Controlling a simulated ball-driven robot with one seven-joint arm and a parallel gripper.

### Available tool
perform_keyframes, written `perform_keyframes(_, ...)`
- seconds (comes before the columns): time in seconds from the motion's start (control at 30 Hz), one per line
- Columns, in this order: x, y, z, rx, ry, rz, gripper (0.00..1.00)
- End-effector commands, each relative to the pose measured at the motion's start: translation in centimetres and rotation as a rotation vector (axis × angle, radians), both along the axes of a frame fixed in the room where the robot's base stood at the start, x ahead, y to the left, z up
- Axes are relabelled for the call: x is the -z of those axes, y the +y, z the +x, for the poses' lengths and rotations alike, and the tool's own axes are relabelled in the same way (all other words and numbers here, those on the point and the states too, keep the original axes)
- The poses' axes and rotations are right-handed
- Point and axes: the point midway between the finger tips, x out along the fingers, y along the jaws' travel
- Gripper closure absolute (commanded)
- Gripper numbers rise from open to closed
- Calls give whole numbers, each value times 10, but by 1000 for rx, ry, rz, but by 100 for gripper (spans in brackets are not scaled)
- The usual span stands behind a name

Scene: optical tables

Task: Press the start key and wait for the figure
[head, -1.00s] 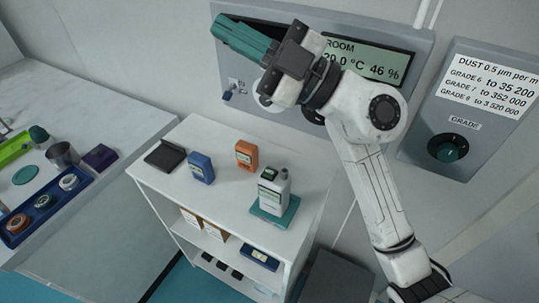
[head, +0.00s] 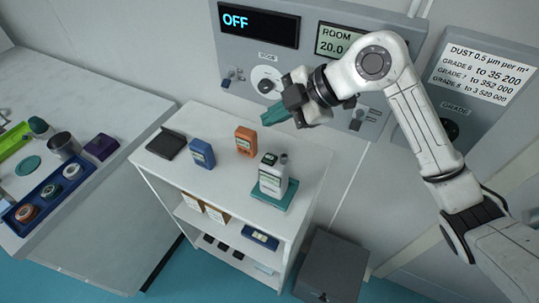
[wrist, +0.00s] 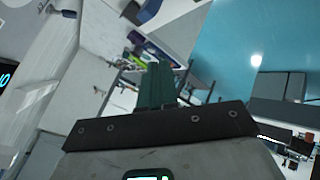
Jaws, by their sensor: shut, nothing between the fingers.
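A white instrument (head: 272,178) with a small dark screen and a grey knob on top stands upright on a teal mat (head: 285,198), on the white shelf unit's top. A start key is too small to make out on it. My gripper (head: 268,118) is shut and empty, its teal fingers pointing left in the head view. It is in the air above and behind the instrument, in front of the wall panel, apart from both as far as I can tell. The wrist view shows the closed teal fingers (wrist: 155,88); the instrument cannot be made out there.
A blue handheld device (head: 202,153), an orange one (head: 246,141) and a black flat item (head: 167,142) share the shelf unit's top (head: 225,178). The wall panel has a display reading OFF (head: 259,22). A grey box (head: 333,266) stands on the floor at right.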

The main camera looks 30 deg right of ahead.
Motion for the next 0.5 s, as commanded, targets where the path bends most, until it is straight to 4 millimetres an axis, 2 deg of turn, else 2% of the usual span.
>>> perform_keyframes(0.27, 4, 1, 0, -2, -2, 2, 100)
perform_keyframes(0.5, 25, 1, 0, -1, -1, 3, 100)
